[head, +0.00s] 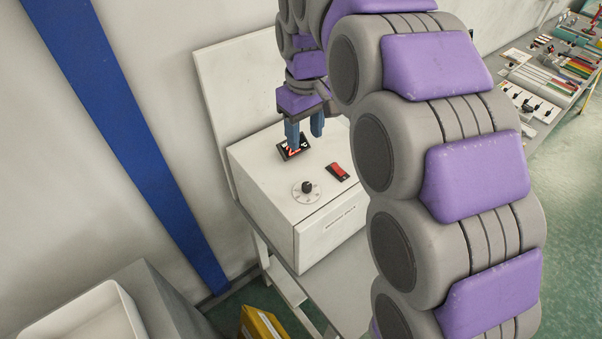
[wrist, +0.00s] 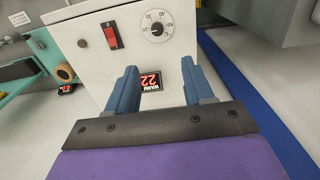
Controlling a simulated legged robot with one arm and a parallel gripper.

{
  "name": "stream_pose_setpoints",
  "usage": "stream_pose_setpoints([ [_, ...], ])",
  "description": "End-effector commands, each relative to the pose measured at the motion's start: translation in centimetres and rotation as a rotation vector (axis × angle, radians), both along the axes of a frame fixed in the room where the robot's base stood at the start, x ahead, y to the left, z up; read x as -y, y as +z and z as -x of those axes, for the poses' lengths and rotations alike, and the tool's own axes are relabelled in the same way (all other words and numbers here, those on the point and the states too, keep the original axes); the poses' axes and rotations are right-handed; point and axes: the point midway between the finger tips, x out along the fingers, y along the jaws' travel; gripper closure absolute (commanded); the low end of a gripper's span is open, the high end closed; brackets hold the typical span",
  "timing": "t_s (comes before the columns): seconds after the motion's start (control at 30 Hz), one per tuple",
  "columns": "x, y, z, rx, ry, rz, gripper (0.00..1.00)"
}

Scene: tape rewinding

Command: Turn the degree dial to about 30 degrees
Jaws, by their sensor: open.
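The degree dial (head: 306,187) is a black knob with a white marked ring, on top of a white box (head: 262,190). It also shows in the wrist view (wrist: 156,28), beyond my fingertips; its exact setting is too small to read. A small black display (head: 284,153) with red digits sits behind the dial. In the wrist view the display (wrist: 151,81) appears upside down, with digits like 22. My gripper (head: 304,136) is open and empty, its two blue fingers above the display area and apart from the dial.
A red rocker switch (head: 338,171) is right of the dial on the same box top. An upright white panel (head: 235,85) stands behind the box. A blue post (head: 130,130) is at left, and a white tray (head: 85,318) at lower left. My arm hides the right middle.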

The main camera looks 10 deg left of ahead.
Motion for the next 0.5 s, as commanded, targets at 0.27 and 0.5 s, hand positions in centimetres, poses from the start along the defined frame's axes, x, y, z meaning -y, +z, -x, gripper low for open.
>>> stream_pose_setpoints([
  [0.27, -0.1, -5.3, 0.0, -0.010, -0.001, 0.005, 0.48],
  [0.5, -0.7, -10.1, 0.0, -0.007, -0.001, 0.008, 0.48],
])
